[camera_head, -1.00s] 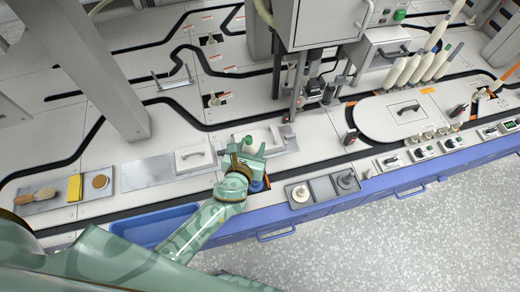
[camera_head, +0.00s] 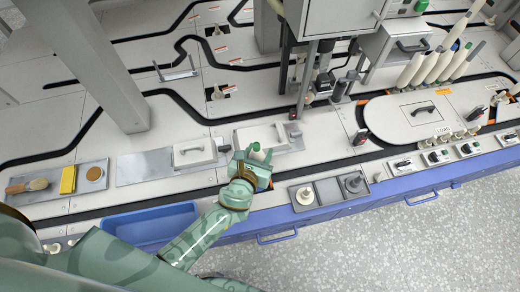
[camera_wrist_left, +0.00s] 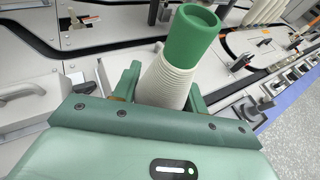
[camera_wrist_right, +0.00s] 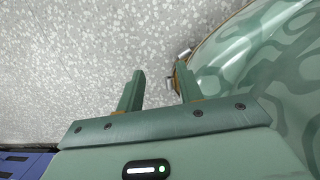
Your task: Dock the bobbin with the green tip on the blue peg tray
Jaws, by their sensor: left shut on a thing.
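A bobbin with a green tip (camera_head: 257,149) is held in my left gripper (camera_head: 252,172) above the front of the workbench. In the left wrist view its green tube end (camera_wrist_left: 192,36) points up and away, and its pale ribbed body (camera_wrist_left: 166,82) sits between the two shut fingers (camera_wrist_left: 160,95); its lower end is hidden. A blue tray (camera_head: 150,226) lies at the front edge, left of my left gripper; I see no pegs in it and cannot tell if it is the peg tray. My right gripper (camera_wrist_right: 160,90) is open and empty, over the speckled floor.
A grey compartment tray (camera_head: 328,193) with a pale piece and a dark piece stands right of my left gripper. Several pale bobbins (camera_head: 432,66) stand at the back right, one green-tipped. A brush (camera_head: 28,185) and yellow block (camera_head: 68,180) lie at the left. A grey column (camera_head: 95,70) rises nearby.

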